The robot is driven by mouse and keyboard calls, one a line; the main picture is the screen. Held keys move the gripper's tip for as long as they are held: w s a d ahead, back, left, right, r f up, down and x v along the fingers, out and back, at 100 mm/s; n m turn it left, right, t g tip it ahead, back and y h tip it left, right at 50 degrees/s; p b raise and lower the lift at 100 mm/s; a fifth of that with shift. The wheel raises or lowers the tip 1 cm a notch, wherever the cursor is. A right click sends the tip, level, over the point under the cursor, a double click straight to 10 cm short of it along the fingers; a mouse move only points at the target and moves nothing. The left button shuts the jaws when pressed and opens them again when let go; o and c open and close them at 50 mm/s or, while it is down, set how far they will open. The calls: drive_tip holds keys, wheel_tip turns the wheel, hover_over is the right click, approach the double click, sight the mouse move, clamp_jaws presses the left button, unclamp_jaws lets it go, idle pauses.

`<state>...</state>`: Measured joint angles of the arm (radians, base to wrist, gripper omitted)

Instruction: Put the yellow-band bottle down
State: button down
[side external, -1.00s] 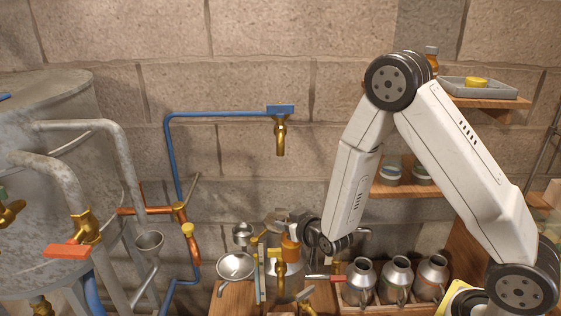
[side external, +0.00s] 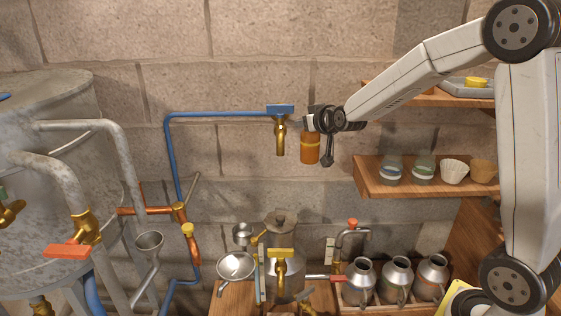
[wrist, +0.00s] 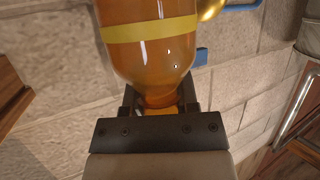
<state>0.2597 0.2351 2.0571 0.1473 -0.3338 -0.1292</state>
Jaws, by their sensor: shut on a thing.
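The yellow-band bottle (side external: 310,150) is amber glass with a yellow band around its body. It hangs in the air in front of the stone wall, just right of the brass tap on the blue pipe, and looks about upright in the side view. My gripper (side external: 312,125) is shut on its top end. In the wrist view the bottle (wrist: 150,45) fills the upper middle, with its narrow end between the jaws of my gripper (wrist: 160,98). Its far end is cut off by the frame edge.
The brass tap (side external: 280,139) is close to the bottle's left. To the right, a wooden shelf (side external: 375,189) holds several cups and jars, and an upper shelf carries a grey tray (side external: 455,90). Below stand metal jugs (side external: 397,279), a lidded can (side external: 284,245) and a strainer (side external: 236,267).

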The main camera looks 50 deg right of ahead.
drive_tip(key=s+d+r+m+h, duration=0.2)
drive_tip(key=s+d+r, duration=0.1)
drive_tip(key=d+r, duration=0.6)
drive_tip(key=s+d+r, duration=0.3)
drive_tip(key=s+r, duration=0.6)
drive_tip(key=r, duration=0.1)
drive_tip(key=s+d+r+g, duration=0.1)
drive_tip(key=s+d+r, duration=0.3)
drive_tip(key=s+r, duration=0.5)
drive_tip(key=shift+s+r+m+h, duration=0.3)
drive_tip(key=shift+s+r, duration=0.05)
drive_tip(key=shift+r, duration=0.55)
drive_tip(key=shift+w+d, duration=0.1)
drive_tip(key=shift+d, duration=0.05)
drive_tip(key=w+d+f, duration=0.7)
drive_tip(key=w+f, duration=0.2)
drive_tip(key=w, duration=0.1)
drive_tip(key=shift+w+d, duration=0.2)
drive_tip(key=shift+d, duration=0.15)
